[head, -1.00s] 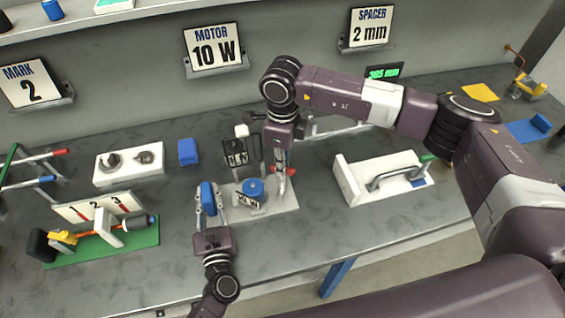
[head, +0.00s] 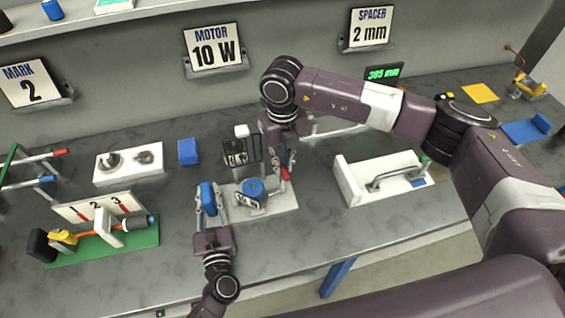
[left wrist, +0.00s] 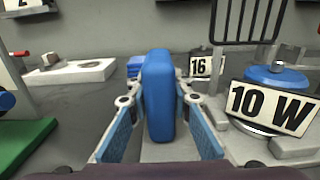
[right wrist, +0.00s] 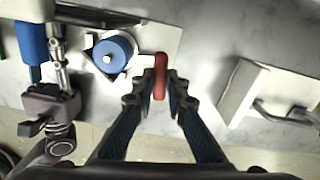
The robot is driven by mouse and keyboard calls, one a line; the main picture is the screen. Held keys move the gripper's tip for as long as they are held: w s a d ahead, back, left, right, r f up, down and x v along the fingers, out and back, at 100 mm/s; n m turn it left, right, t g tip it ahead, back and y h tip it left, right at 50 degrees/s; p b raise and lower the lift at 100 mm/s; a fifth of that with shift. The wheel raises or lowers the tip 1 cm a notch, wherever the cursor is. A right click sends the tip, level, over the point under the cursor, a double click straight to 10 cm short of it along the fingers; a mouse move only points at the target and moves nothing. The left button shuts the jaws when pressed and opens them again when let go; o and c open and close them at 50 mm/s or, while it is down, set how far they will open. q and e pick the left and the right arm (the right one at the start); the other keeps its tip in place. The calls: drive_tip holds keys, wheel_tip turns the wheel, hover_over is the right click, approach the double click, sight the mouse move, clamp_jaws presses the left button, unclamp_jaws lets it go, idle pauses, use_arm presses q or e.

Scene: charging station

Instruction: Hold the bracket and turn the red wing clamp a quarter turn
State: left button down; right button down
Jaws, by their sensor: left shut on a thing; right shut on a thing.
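The bracket is a light plate (head: 285,203) on the bench with a blue upright grip block (head: 208,197) at its left. My left gripper (head: 210,214) is shut on this block, which fills the middle of the left wrist view (left wrist: 159,95). The red wing clamp (head: 285,173) is at the bracket's right side, partly hidden by my right gripper (head: 283,158). In the right wrist view the red wing (right wrist: 160,76) stands upright in the picture between the closed fingers. A blue-topped motor (head: 252,188) with a 10 W label (left wrist: 272,107) sits between both grippers.
A dark framed weight-like item marked 16 (left wrist: 200,66) stands behind the motor. A white tray with a grey handle (head: 350,183) lies to the right. A green board with numbered marks (head: 145,236) and a white block (head: 130,172) lie left. The front bench strip is clear.

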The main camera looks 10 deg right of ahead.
drive_tip(key=shift+m, duration=0.7)
drive_tip(key=c, duration=1.9)
unclamp_jaws()
drive_tip(key=shift+c, duration=0.2)
drive_tip(key=shift+r, duration=0.1)
wheel_tip(320, 180, up, 12)
